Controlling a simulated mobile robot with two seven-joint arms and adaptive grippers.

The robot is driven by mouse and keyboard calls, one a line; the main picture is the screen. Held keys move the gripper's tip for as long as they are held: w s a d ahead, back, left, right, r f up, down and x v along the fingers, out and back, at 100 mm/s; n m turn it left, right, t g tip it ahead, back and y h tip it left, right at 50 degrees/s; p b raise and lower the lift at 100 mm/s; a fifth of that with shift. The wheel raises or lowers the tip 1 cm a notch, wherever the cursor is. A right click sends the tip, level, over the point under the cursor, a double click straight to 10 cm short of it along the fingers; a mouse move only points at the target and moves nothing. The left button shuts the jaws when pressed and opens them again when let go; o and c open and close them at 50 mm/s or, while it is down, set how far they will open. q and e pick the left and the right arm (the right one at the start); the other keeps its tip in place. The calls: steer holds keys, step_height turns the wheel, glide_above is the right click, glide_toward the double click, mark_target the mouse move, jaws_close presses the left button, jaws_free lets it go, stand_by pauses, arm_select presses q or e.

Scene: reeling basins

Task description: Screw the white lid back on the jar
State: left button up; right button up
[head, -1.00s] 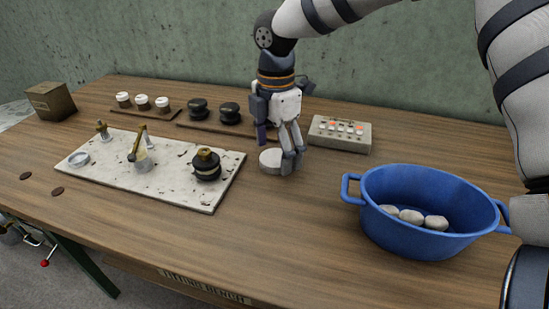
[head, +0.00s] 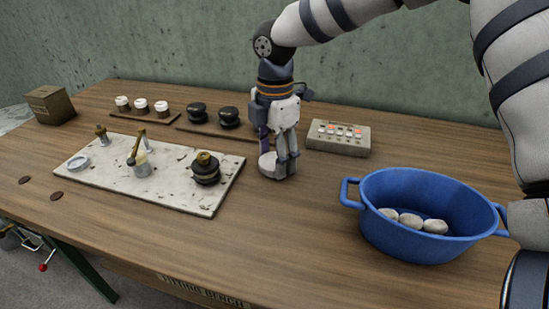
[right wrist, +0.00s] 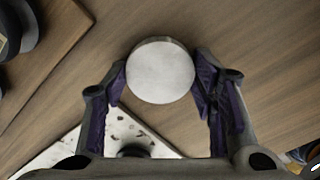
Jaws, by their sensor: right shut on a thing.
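The round white lid (head: 269,164) is between the fingers of my right gripper (head: 278,168), which is shut on it. The lid is at or just above the tabletop, right of the stone slab. In the right wrist view the lid (right wrist: 160,72) shows as a pale disc, its edge against both fingertips. I cannot tell for certain which thing is the jar. A dark round vessel (head: 206,171) with a brass top stands on the slab's right part. My left gripper is not in view.
The pale slab (head: 110,186) also holds a ring, a brass fitting and a lever piece. White-capped pots (head: 141,105) and black knobs (head: 228,115) stand behind. A button box (head: 338,138) and a blue basin (head: 420,240) with pale lumps stand right.

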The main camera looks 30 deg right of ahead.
step_height(320, 180, up, 4)
steer(key=shift+f, duration=0.2)
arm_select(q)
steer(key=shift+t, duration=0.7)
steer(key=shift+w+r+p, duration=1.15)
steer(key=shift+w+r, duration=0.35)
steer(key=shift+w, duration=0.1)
arm_select(e)
steer(key=s+a+r, duration=0.2)
steer(key=s+r, duration=0.2)
steer(key=s, duration=0.2)
steer(key=s+a+r, duration=0.3)
steer(key=s+r, duration=0.2)
steer(key=s, duration=0.1)
steer(key=shift+s+a+r, duration=0.15)
steer(key=shift+s+a, duration=0.2)
steer(key=shift+s, duration=0.05)
